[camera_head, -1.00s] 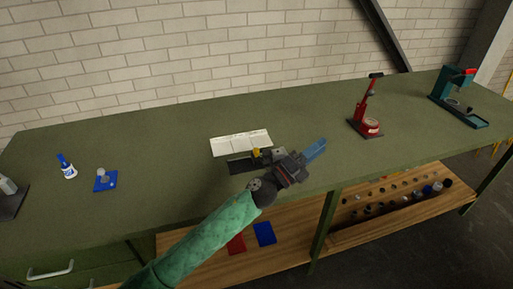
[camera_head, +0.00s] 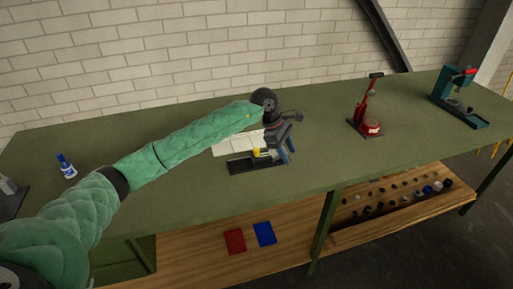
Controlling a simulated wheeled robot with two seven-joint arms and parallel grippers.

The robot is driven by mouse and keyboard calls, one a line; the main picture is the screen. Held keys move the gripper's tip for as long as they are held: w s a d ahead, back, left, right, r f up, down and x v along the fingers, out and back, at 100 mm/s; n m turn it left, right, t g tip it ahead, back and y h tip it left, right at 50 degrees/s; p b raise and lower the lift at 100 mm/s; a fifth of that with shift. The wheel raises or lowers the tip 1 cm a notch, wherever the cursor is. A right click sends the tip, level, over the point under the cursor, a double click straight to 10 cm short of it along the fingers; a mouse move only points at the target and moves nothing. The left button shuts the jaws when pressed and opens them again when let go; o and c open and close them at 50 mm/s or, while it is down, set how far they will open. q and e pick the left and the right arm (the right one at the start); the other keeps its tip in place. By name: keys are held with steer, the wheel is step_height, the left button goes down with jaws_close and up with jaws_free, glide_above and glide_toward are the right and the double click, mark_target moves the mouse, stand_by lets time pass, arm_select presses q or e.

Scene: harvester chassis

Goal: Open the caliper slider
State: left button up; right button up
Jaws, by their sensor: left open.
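A dark, flat device on a black base (camera_head: 240,165), which I take to be the caliper fixture, lies on the green workbench near its front edge. It has a small yellow part (camera_head: 257,152) on top. The slider itself is too small to make out. My left gripper (camera_head: 287,153) reaches over from the left with its blue-grey fingers pointing down at the right end of the device. It is open. Its fingers partly hide that end, and I cannot tell if they touch it. My right gripper is not in view.
A white sheet (camera_head: 228,146) lies behind the device, partly under my left arm. A red press (camera_head: 367,115) and a green press (camera_head: 460,100) stand to the right. A blue-and-white bottle (camera_head: 66,168) is at the left. Bench space right of the gripper is clear.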

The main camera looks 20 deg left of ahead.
mark_target(256, 149)
arm_select(q)
steer(key=w+a+r+y, duration=0.1)
steer(key=a, duration=0.2)
steer(key=w+a+r+y, duration=0.1)
steer(key=a+y, duration=0.1)
steer(key=a, duration=0.2)
steer(key=w+a+r+y, duration=0.1)
steer(key=a+y, duration=0.1)
steer(key=a, duration=0.2)
steer(key=shift+w+a, duration=0.15)
steer(key=shift+w, duration=0.25)
steer(key=shift+a+r, duration=0.1)
steer(key=shift+a, duration=0.25)
steer(key=shift+f+p, duration=0.35)
steer(key=shift+f, duration=0.1)
step_height(256, 149, down, 5)
steer(key=p, duration=0.2)
steer(key=shift+f+p, duration=0.2)
steer(key=shift+p, duration=0.15)
steer(key=shift+f, duration=0.75)
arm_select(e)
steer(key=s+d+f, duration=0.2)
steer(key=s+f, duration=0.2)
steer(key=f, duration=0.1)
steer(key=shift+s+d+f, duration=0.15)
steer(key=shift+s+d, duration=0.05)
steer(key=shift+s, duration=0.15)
